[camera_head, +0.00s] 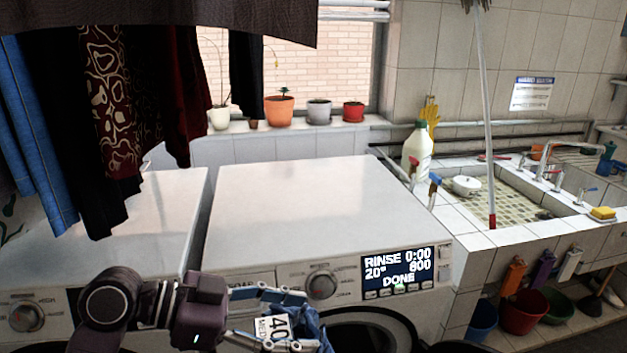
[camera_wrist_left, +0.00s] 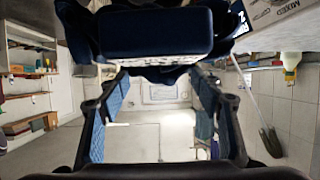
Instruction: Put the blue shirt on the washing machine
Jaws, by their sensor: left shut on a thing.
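My left gripper (camera_head: 305,321) is shut on the blue shirt (camera_head: 318,329). It is low in front of the right washing machine (camera_head: 300,205), below the level of its top. Only a small part of the shirt shows between the fingers, beside a white tag marked 40. The rest of the shirt is hidden or below the frame. In the left wrist view my left gripper's two fingers (camera_wrist_left: 160,90) show, with dark blue cloth near the top. The washing machine's white top is bare, and its display reads RINSE 0:00 and DONE. My right gripper is not in view.
A second white machine (camera_head: 165,215) stands to the left. Dark clothes (camera_head: 110,110) and blue cloth (camera_head: 30,130) hang over it. A white bottle (camera_head: 417,152) and tiled sink (camera_head: 500,195) are right, with a broom (camera_head: 486,120) upright there. Flowerpots (camera_head: 279,109) line the windowsill.

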